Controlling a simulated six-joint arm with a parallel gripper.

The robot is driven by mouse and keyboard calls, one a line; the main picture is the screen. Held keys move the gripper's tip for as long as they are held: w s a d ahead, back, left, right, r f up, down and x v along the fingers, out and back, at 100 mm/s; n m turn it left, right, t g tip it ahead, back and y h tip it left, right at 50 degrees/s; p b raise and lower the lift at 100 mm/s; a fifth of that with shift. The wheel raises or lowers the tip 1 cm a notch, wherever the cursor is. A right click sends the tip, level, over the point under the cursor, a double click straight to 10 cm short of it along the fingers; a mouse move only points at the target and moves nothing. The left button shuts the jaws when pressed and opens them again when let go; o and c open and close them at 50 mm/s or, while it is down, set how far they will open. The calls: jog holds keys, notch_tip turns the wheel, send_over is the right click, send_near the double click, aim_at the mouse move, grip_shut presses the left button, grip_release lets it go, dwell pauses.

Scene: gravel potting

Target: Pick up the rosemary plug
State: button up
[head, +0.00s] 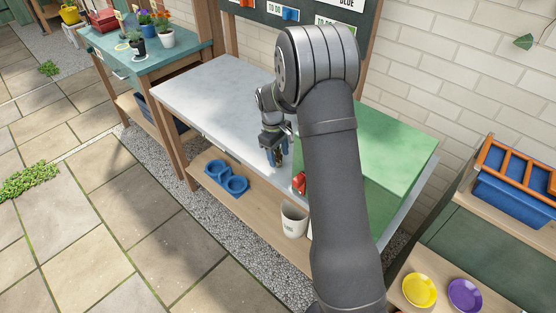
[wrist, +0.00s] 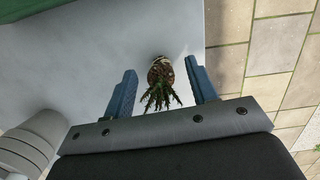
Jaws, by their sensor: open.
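The rosemary plug (wrist: 160,80) shows in the wrist view, with a brown root ball toward the top and green needle leaves spreading toward my gripper's palm. My gripper (wrist: 162,72) is open, with one blue finger on each side of the plug. Gaps show on both sides, so neither finger appears to touch it. In the head view my gripper (head: 276,158) points down at the front edge of the grey bench top (head: 215,92). The plug cannot be made out there.
A green box (head: 385,150) stands on the right of the bench. The lower shelf holds a blue double-cup tray (head: 226,178) and a white pot (head: 293,222). A red object (head: 299,183) is partly hidden by my arm. The bench top's left is clear.

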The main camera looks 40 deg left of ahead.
jog(key=shift+f, duration=0.15)
jog(key=c, duration=1)
jog(key=shift+c, duration=0.2)
